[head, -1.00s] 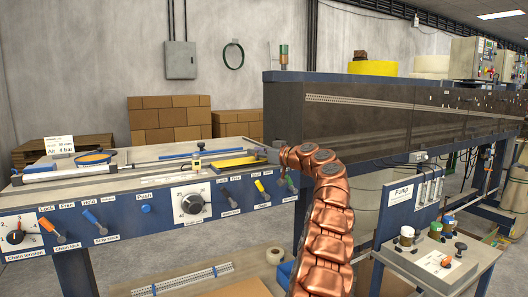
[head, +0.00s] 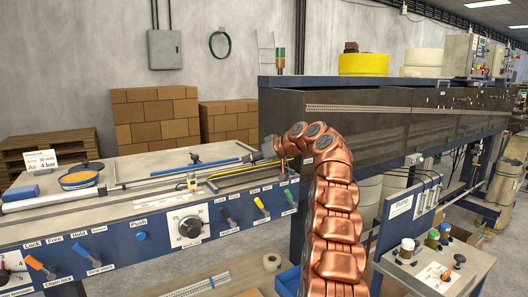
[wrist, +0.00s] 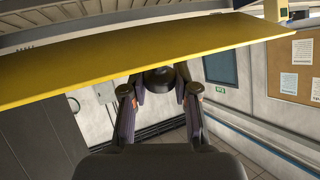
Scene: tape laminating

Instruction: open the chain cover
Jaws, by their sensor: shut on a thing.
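A yellow plate (wrist: 130,62), which looks like the chain cover, spans the upper part of the wrist view, very close to the camera. A dark round knob (wrist: 160,78) sits at its lower edge. My gripper (wrist: 160,92) has its two fingers on either side of this knob and appears shut on it. In the head view the yellow cover (head: 236,170) shows as a narrow strip at the right end of the bench top. My gripper (head: 266,150) is at its far right end, small and partly hidden by my arm.
The bench front carries a dial (head: 187,227) and several coloured levers. A long dark machine housing (head: 340,112) stands right behind my arm. A pump cart (head: 436,282) is at the lower right. A yellow roll (head: 364,64) lies on the housing's shelf.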

